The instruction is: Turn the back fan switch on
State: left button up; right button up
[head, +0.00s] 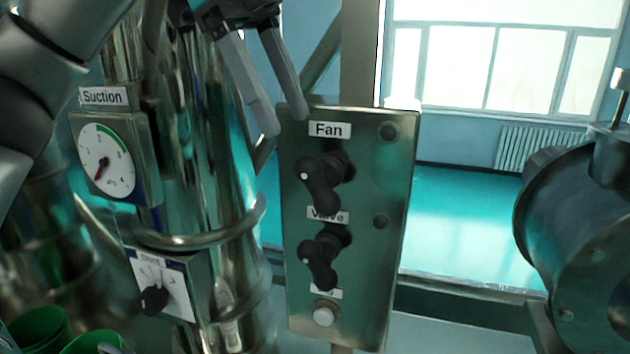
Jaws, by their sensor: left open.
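The fan switch (320,184) is a black rotary knob under the "Fan" label (329,129), near the top of a grey metal control panel (385,275). Its handle slants from a white-dotted end at upper left to lower right. A similar black valve switch (318,262) sits below it, under the "Valve" label. My left gripper (286,125) is open and empty, its two fingers pointing down at the panel's top left, above the fan switch and apart from it. My right gripper does not show.
A white round button (324,315) is at the panel's bottom. A suction gauge (106,160) and a small dial box (162,284) are on the shiny column at left. Green cups (40,330) stand at lower left. A dark cylindrical machine (572,225) is at right.

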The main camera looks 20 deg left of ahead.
aim_at(315, 198)
pick_arm(q)
jog(key=x, duration=0.9)
jog(key=shift+d+f, duration=0.1)
jog(key=shift+f, duration=0.15)
grip_shut()
